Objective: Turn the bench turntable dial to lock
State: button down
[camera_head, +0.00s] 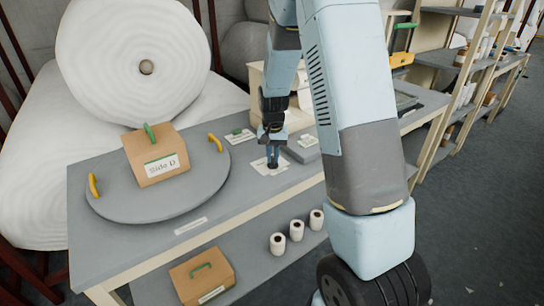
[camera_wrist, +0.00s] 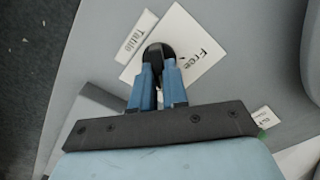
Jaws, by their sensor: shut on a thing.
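The dial (camera_wrist: 157,50) is a dark round knob on a white plate (camera_wrist: 207,52), which carries the word "Free" on its right side in the wrist view. My gripper (camera_wrist: 158,66) is shut on the dial, with blue fingers on either side of it. In the head view my gripper (camera_head: 272,160) points down at the plate (camera_head: 259,169) on the bench; the fingers hide most of the dial, and I cannot tell which way it points. The grey turntable (camera_head: 190,203) lies on the bench to the left, with yellow handles on its rim.
A cardboard box (camera_head: 157,163) with a green handle stands on the turntable. A white roll (camera_head: 135,60) stands behind. A grey block (camera_head: 303,148) and labels lie near my gripper. Small rolls (camera_head: 297,230) and another box (camera_head: 203,276) are on the lower shelf.

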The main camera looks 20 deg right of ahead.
aim_at(273, 158)
jog(key=shift+s+f, duration=0.1)
jog(key=shift+s, duration=0.1)
jog(key=c, duration=1.1)
grip_release()
jog(key=shift+w, duration=0.15)
jog(key=shift+c, duration=0.2)
notch_tip(273, 158, up, 14)
jog(key=shift+f, duration=0.1)
